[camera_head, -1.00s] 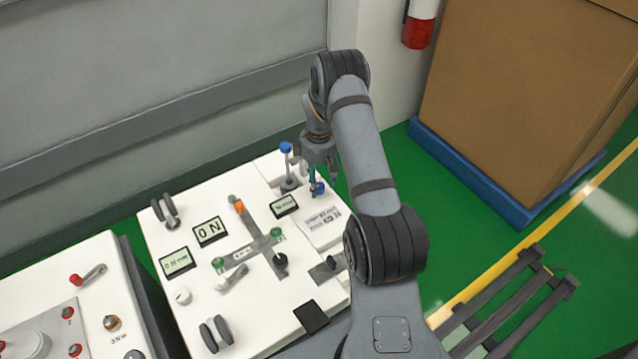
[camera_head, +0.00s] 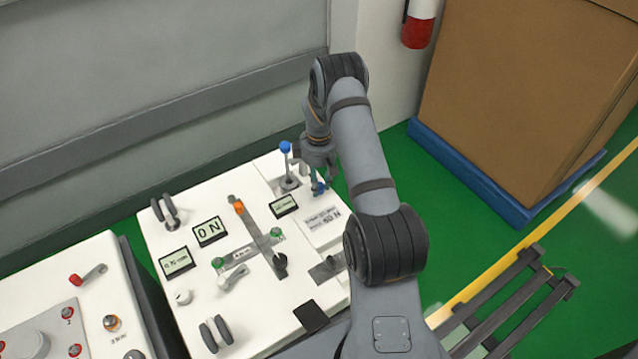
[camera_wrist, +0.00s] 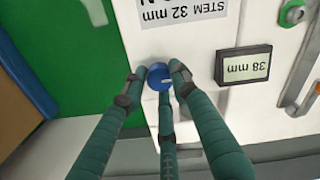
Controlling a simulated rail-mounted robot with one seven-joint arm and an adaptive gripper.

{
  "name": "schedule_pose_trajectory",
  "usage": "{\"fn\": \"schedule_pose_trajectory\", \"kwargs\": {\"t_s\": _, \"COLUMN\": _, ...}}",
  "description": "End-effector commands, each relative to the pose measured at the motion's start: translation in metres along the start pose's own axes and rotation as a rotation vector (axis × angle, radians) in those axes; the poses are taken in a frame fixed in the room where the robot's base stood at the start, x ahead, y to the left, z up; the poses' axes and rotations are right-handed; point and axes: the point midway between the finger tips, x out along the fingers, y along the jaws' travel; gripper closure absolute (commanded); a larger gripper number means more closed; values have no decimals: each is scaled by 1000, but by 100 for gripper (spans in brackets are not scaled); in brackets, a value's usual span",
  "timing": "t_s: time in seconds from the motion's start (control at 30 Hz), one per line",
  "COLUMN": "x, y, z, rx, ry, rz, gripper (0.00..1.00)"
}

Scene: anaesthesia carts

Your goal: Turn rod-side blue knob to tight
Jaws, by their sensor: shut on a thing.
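A small round blue knob (camera_wrist: 158,75) sits at the edge of the white panel in the wrist view. The teal fingers of my gripper (camera_wrist: 155,84) close around it from several sides, with dark fingertips against its rim. In the head view, a bit of the blue knob (camera_head: 319,187) shows under my gripper (camera_head: 317,180) at the panel's far right edge; the fingers hide most of it. A second blue knob (camera_head: 285,147) tops a thin upright rod just left of my gripper and stands apart from it.
The white panel (camera_head: 205,285) carries displays, including one reading "38 mm" (camera_wrist: 243,65), an orange-tipped slide (camera_head: 239,207) and several handles. A second cart (camera_head: 80,275) stands at left. A large brown box (camera_head: 530,90) stands at right, with green floor between.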

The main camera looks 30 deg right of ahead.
Motion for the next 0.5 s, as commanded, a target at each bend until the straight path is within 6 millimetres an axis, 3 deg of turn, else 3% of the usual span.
{"fn": "schedule_pose_trajectory", "kwargs": {"t_s": 0.2, "x": 0, "y": 0, "z": 0, "rx": 0, "ry": 0, "rz": 0, "gripper": 99}}
{"fn": "schedule_pose_trajectory", "kwargs": {"t_s": 0.5, "x": 1, "y": 0, "z": -1, "rx": 46, "ry": 1, "rz": 1, "gripper": 99}}
